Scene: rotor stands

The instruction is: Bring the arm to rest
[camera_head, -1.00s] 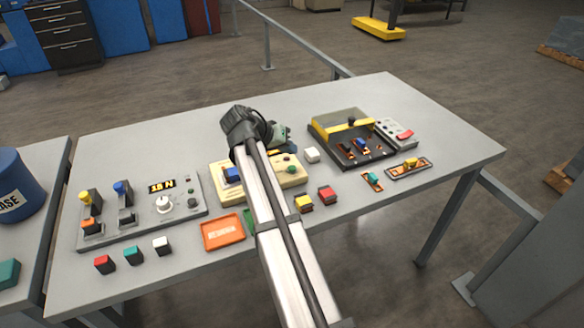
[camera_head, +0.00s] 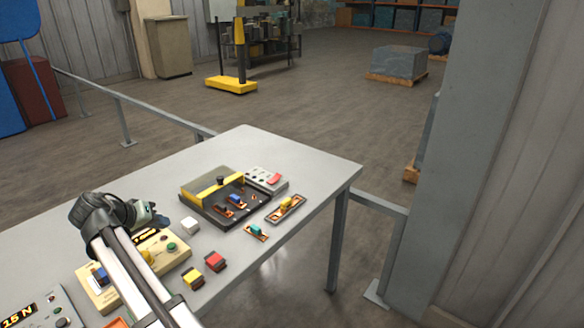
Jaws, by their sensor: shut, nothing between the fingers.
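My arm (camera_head: 135,272) reaches up from the bottom left of the picture over the grey table (camera_head: 255,150). Its dark wrist is bent to the right and ends in my gripper (camera_head: 152,215). The gripper is small in view and partly hidden by the wrist; it is shut and holds nothing. It appears above the far edge of the cream box (camera_head: 172,258), left of a white cube (camera_head: 190,226). Whether it touches anything below cannot be told.
A black and yellow tray (camera_head: 205,200) holds small rotor parts, with a grey button panel (camera_head: 262,178) beside it. The table's far right corner is clear.

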